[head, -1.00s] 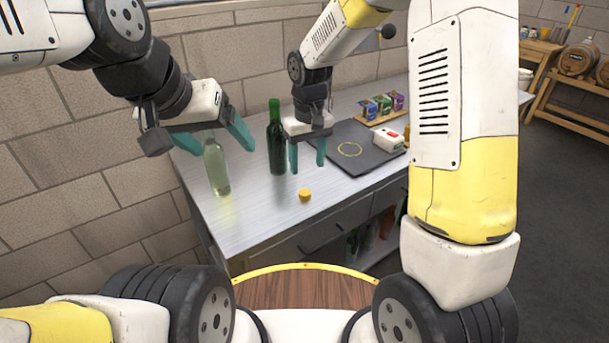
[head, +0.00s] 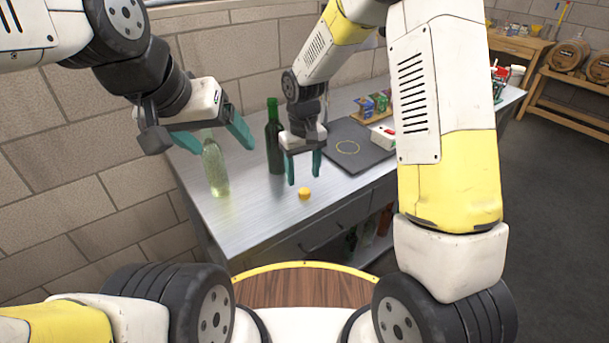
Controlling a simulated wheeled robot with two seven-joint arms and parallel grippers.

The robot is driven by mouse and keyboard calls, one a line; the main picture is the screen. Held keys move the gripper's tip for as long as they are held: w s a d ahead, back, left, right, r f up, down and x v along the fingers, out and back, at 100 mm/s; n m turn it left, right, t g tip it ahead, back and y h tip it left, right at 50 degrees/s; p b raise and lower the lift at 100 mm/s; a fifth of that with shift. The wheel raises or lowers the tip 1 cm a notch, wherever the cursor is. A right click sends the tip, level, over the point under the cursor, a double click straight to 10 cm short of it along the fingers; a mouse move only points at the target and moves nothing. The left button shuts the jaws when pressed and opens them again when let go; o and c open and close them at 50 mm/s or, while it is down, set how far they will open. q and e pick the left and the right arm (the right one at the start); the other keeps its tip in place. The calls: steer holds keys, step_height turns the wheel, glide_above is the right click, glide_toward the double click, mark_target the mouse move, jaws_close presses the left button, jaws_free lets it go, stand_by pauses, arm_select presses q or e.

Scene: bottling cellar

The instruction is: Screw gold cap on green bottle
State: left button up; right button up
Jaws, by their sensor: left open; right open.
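The gold cap (head: 304,193) lies on the metal table near its front edge. The green bottle (head: 274,140) stands upright behind it, with its neck free. My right gripper (head: 304,168) is open and empty, its teal fingers pointing down just above and behind the cap, to the right of the green bottle. My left gripper (head: 222,140) is open above and around the upper part of a clear pale bottle (head: 215,168). I cannot tell whether its fingers touch that bottle, whose top is partly hidden by the gripper.
A dark mat (head: 352,160) with a yellow ring lies right of the green bottle. A white and red device (head: 383,135) sits at the mat's edge. A wooden tray (head: 368,116) with small coloured boxes stands behind. The table's front left area is clear.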

mark_target(305, 191)
steer(key=f, duration=0.5)
steer(key=shift+s+d+f, duration=0.15)
steer(key=shift+d, duration=0.05)
jaws_close()
stand_by(0.4)
